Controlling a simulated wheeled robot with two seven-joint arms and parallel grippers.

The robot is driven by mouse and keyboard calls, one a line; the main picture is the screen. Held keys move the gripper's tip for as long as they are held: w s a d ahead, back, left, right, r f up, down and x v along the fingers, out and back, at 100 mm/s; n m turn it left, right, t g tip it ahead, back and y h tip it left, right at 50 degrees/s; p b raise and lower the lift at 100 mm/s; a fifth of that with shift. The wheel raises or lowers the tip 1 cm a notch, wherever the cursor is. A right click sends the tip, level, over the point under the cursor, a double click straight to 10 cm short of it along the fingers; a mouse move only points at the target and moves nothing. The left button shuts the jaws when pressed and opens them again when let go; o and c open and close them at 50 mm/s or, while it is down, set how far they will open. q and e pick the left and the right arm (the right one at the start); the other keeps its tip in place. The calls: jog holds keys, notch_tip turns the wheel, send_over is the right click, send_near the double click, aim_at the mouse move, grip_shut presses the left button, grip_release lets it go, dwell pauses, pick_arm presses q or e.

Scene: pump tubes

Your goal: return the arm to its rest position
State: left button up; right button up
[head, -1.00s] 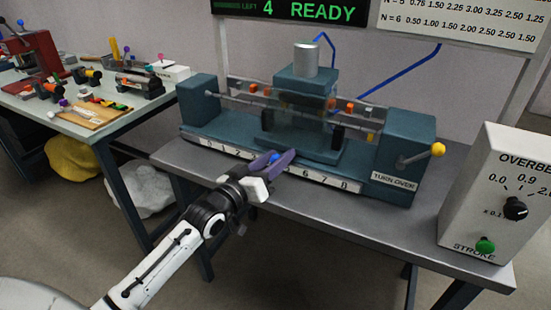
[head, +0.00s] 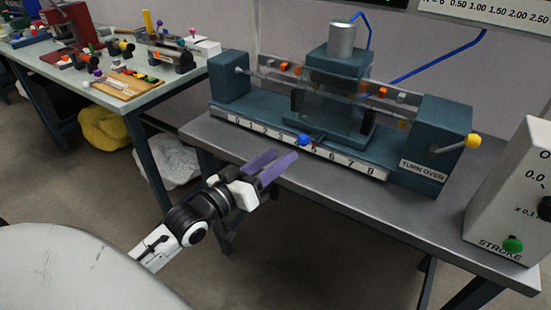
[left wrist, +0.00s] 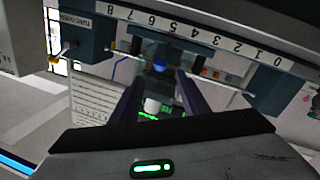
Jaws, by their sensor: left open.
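My left gripper (head: 272,166) is open and empty, with its two purple fingers apart, in front of the near edge of the grey table (head: 345,200). It is clear of the teal press machine (head: 336,87). The blue knob (head: 303,140) on the machine's numbered scale (head: 350,164) sits near the 4 and 5 marks, beyond the fingertips. In the left wrist view the gripper (left wrist: 158,85) shows its fingers on both sides of the picture, with the blue knob (left wrist: 159,66) between them in the distance. My right gripper is not in view.
A white control box (head: 515,200) with a green button stands at the right of the table. A yellow-tipped handle (head: 473,140) sticks out from the machine. A second bench (head: 60,95) with many small parts stands at the left. Open floor lies in front.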

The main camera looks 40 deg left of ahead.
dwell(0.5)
pick_arm(q)
jog(key=s+d+f+m+g, duration=0.2)
jog(key=s+d+f, duration=0.3)
jog(key=f, duration=0.4)
jog(key=s+d+f+m+g, duration=0.2)
jog(key=s+d+f+g, duration=0.2)
jog(key=s+d+f, duration=0.2)
jog(key=s+d+f+m+g, duration=0.1)
jog(key=s+d+f+g, duration=0.2)
jog(key=s+f, duration=0.6)
notch_tip(320, 180, down, 5)
jog(key=shift+s+d+f+m+h, duration=0.15)
jog(key=shift+d+m+h, duration=0.25)
jog(key=shift+d, duration=0.8)
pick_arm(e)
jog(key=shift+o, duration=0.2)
